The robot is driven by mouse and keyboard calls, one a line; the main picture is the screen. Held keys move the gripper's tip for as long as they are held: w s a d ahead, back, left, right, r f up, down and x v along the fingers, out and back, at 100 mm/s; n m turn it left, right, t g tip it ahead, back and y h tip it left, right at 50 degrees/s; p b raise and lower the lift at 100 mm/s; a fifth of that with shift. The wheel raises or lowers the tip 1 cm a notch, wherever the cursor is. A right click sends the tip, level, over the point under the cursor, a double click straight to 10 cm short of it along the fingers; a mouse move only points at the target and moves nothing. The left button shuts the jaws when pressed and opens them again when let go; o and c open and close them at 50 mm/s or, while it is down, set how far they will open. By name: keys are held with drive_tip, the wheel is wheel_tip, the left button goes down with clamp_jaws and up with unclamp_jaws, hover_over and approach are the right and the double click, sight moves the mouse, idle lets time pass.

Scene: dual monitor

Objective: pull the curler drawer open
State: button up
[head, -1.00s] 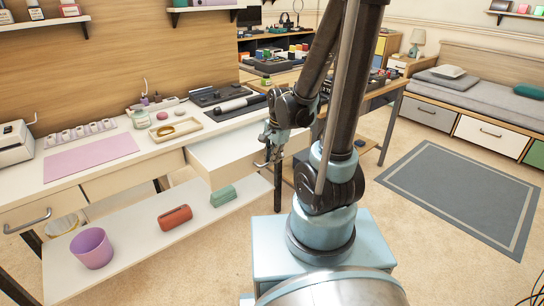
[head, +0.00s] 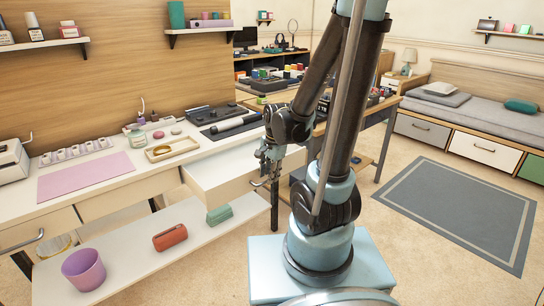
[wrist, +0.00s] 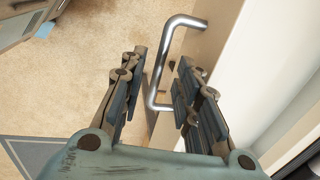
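The drawer (head: 237,188) under the white tabletop is pulled part-way out, and its pale interior looks empty. My gripper (head: 268,168) is at the drawer's front, near its right end. In the wrist view, the silver bar handle (wrist: 161,65) on the drawer front (wrist: 207,45) passes between the two fingers of my gripper (wrist: 158,88). The fingers are apart, with visible gaps beside the bar. Contact between finger and handle cannot be made out.
A grey cylindrical tool (head: 230,125) lies on a dark mat on the tabletop. Below, a shelf holds a purple cup (head: 83,269), a red case (head: 170,237) and a green case (head: 219,214), partly hidden by the drawer. Open floor lies to the right, with a grey rug (head: 455,212).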

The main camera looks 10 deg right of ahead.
wheel_tip(320, 180, up, 10)
drive_tip(key=s+d, duration=0.1)
drive_tip(key=shift+s+r, duration=0.2)
drive_tip(key=shift+s, duration=0.05)
idle(0.6)
drive_tip(key=shift+d, duration=0.1)
drive_tip(key=s+d+f+n+h, duration=0.1)
drive_tip(key=s+d+f+n, duration=0.3)
drive_tip(key=s+d+n, duration=0.5)
drive_tip(key=s+n, duration=0.2)
drive_tip(key=s, duration=0.1)
drive_tip(key=shift+d+f, duration=0.2)
drive_tip(key=shift+f, duration=0.05)
drive_tip(key=shift+s, duration=0.1)
drive_tip(key=shift+w+f, duration=0.2)
drive_tip(key=shift+w, duration=0.25)
